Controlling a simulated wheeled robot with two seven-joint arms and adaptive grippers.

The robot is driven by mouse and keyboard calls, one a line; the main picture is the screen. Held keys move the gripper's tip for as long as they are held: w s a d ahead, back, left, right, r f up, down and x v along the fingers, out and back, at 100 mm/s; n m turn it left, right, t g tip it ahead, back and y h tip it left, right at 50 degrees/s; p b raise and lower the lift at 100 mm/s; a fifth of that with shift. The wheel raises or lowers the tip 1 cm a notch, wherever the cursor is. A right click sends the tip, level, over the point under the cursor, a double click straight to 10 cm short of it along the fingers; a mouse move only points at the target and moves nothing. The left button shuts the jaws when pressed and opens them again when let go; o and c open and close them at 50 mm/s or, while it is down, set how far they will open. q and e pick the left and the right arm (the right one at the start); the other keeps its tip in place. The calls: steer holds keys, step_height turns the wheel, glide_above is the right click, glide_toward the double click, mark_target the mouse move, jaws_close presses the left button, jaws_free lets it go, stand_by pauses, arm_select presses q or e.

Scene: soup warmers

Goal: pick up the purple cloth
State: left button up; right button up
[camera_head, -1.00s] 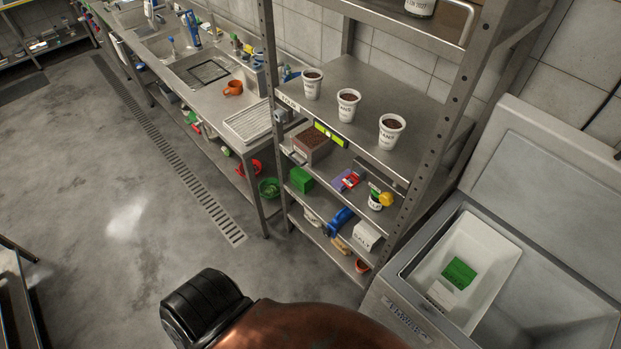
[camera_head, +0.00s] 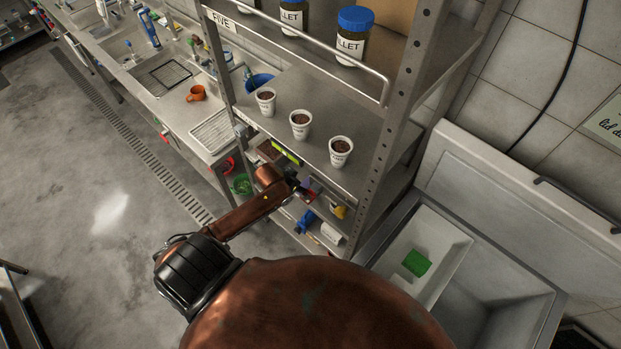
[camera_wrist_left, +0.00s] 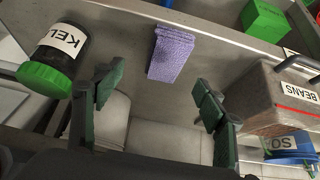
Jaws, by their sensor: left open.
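The purple cloth (camera_wrist_left: 171,53) lies folded on a grey metal shelf at the upper middle of the left wrist view. My left gripper (camera_wrist_left: 156,96) is open, its two dark green fingers apart and empty. The cloth is beyond the fingertips, in line with the gap between them, and not touched. In the head view my left arm reaches to the rack, and my left gripper (camera_head: 291,187) is small and dark at its lower shelves. The cloth is hard to make out there. My right gripper is not in view.
A green-lidded jar (camera_wrist_left: 54,52) is left of the cloth in the wrist view. A box marked BEANS (camera_wrist_left: 268,99) and a green box (camera_wrist_left: 265,19) are on the right. White cups (camera_head: 300,124) stand on the shelf above. An open chest (camera_head: 480,285) is at the right.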

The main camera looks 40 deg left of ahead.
mark_target(307, 185)
arm_select(q)
steer(key=shift+w+d, duration=0.1)
steer(key=shift+w, duration=0.1)
steer(key=shift+x, duration=0.85)
steer(key=shift+w+a+f, duration=0.15)
steer(key=shift+a+f, duration=0.15)
steer(key=x, duration=0.2)
steer(key=p+x, duration=0.1)
steer(key=x, duration=0.1)
steer(key=shift+a, duration=0.25)
steer(key=shift+w+f, duration=0.15)
steer(key=shift+f, duration=0.15)
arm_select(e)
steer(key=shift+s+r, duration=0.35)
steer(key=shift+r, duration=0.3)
arm_select(q)
steer(key=c, duration=1.2)
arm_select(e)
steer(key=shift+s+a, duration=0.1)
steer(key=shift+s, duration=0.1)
